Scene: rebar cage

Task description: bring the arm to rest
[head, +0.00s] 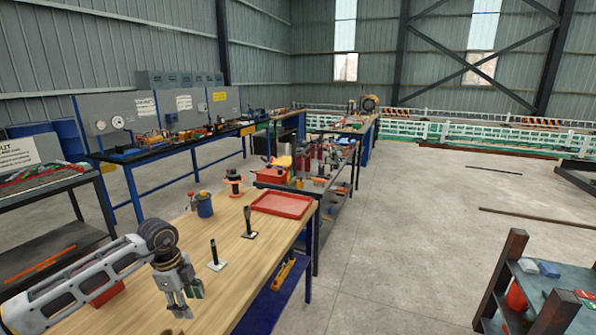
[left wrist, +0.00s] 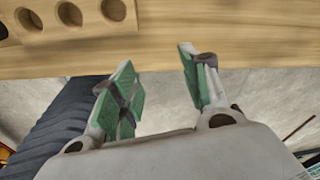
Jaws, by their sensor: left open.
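My left arm (head: 85,280) comes in from the left in the head view, above the wooden workbench (head: 130,318). My left gripper (head: 187,298) points downward over the bench, close to its front part. In the left wrist view, its two green-padded fingers (left wrist: 156,80) stand apart with nothing between them. The bench edge (left wrist: 220,55) and grey floor lie beyond the fingers there. My right gripper is in neither view.
A wooden piece with round holes (left wrist: 70,30) shows at the wrist view's top left. On the bench stand two dark upright tools (head: 250,222), a blue cup (head: 205,205) and a red tray (head: 282,204). A red object (head: 107,292) sits behind the arm. Floor on the right is mostly open.

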